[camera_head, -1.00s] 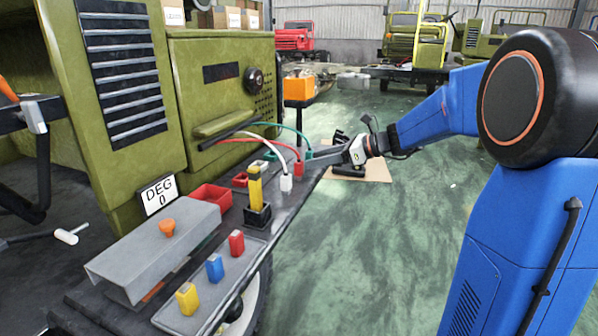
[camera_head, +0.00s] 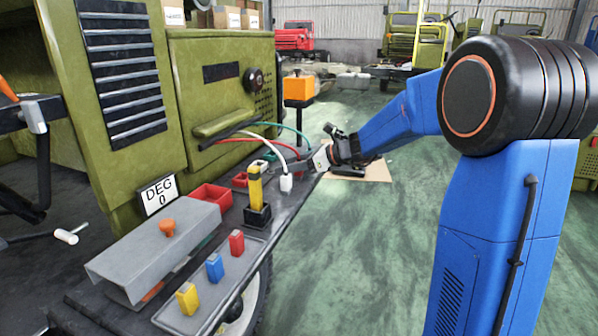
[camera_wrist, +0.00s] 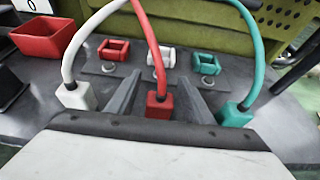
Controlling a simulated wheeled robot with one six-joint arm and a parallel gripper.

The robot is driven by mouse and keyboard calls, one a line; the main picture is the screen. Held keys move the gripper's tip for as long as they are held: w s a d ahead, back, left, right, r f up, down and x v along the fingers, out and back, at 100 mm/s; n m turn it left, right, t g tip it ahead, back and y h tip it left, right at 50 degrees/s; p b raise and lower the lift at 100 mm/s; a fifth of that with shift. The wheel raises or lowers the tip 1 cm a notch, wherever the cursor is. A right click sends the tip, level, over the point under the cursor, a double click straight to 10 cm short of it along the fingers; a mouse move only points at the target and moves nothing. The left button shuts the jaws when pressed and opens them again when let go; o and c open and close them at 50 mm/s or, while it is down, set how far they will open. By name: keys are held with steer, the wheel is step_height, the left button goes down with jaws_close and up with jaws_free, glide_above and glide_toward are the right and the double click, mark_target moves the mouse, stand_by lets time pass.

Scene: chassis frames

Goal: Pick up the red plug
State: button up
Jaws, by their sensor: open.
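The red plug (camera_wrist: 159,106) is a red block with a black collar and a red cable rising from its top. In the wrist view it sits between the two grey fingers of my gripper (camera_wrist: 160,80), with a gap visible on each side. In the head view my gripper (camera_head: 298,168) is low over the bench's far end, and the red plug is mostly hidden there. My gripper is open and empty. The white plug (camera_wrist: 76,97) stands left of the fingers and the green plug (camera_wrist: 235,115) right of them.
Red (camera_wrist: 115,49), white (camera_wrist: 161,57) and green (camera_wrist: 208,65) sockets lie beyond the plugs. A red bin (camera_head: 211,196), a yellow post (camera_head: 255,184) and a grey tray (camera_head: 215,292) with coloured blocks share the bench. Cables arch close around the fingers.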

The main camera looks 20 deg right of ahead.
steer(key=c, duration=1.1)
steer(key=shift+c, duration=0.2)
